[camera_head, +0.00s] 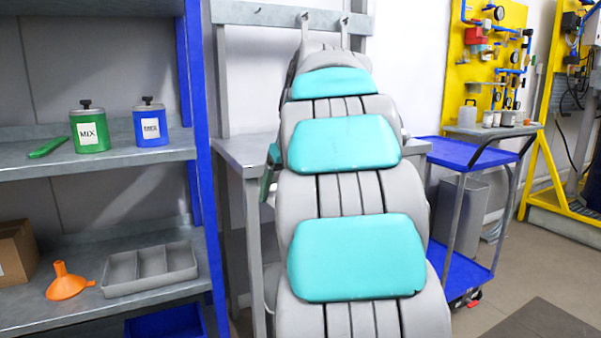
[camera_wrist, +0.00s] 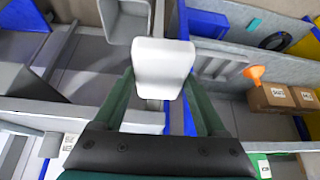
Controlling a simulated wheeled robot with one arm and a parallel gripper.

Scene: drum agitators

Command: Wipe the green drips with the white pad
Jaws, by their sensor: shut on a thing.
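The white pad (camera_wrist: 163,62) is a rounded white block in the wrist view. My gripper (camera_wrist: 164,92) is shut on it, with a dark green finger on each side, and holds it out in front. In the head view, my arm hides most of my gripper; a dark green piece that looks like one finger (camera_head: 269,172) shows at the arm's left edge, over the grey workbench (camera_head: 232,152). I cannot make out any green drips in either view. A green can marked MIX (camera_head: 90,132) stands upright on the upper shelf at left.
A blue can (camera_head: 150,127) and a flat green item (camera_head: 48,148) share the upper shelf. Below are an orange funnel (camera_head: 66,282), a grey divided tray (camera_head: 150,268) and a cardboard box (camera_head: 15,255). A blue cart (camera_head: 465,152) stands right. A blue shelf post (camera_head: 201,150) stands beside the bench.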

